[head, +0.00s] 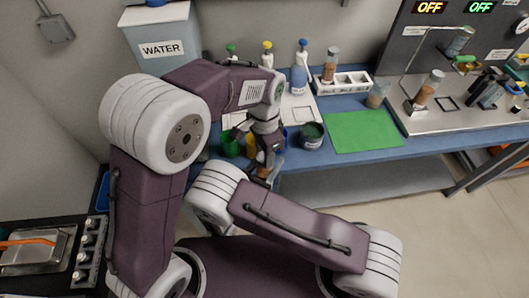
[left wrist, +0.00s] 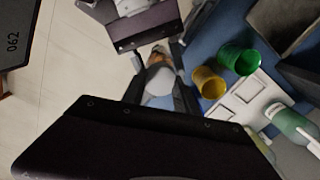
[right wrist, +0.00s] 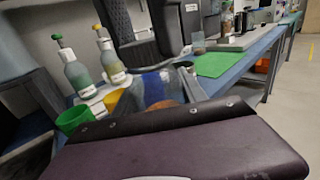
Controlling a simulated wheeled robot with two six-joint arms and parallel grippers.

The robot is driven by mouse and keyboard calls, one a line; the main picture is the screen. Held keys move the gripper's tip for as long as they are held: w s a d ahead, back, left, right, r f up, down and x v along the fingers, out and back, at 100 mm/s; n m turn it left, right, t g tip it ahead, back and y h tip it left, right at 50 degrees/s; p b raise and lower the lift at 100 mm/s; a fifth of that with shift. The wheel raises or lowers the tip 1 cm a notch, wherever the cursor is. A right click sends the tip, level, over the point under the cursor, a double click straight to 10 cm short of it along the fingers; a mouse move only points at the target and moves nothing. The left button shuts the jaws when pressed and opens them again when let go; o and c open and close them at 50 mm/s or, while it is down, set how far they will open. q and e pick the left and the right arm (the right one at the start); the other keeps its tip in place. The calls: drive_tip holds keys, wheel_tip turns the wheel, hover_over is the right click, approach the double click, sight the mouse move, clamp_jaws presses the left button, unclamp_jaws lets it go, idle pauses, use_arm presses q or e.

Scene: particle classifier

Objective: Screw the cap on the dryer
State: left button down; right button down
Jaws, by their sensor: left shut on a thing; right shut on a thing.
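My left gripper (head: 266,152) points down over the front edge of the blue table. In the left wrist view its fingers are shut on a pale grey, rounded piece, apparently the cap (left wrist: 160,82). Just beyond it shows a brown-filled piece, apparently the dryer (left wrist: 156,59). In the right wrist view my right gripper (right wrist: 160,97) is shut on the dryer, a clear body with an orange-brown part (right wrist: 166,104) low between the fingers. The left gripper is directly above it. Cap and dryer are close together and roughly in line; I cannot tell whether their threads are engaged.
A green cup (head: 230,145) and a yellow cup (left wrist: 208,82) stand close by. The green mat (head: 362,131) is clear. A WATER bin (head: 165,45) stands behind my left arm.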

use_arm(q)
drive_tip(key=shift+m, duration=0.7)
drive_tip(key=c, duration=0.9)
unclamp_jaws()
drive_tip(key=shift+c, duration=0.2)
drive_tip(key=shift+r, duration=2.25)
drive_tip(key=shift+o, duration=0.3)
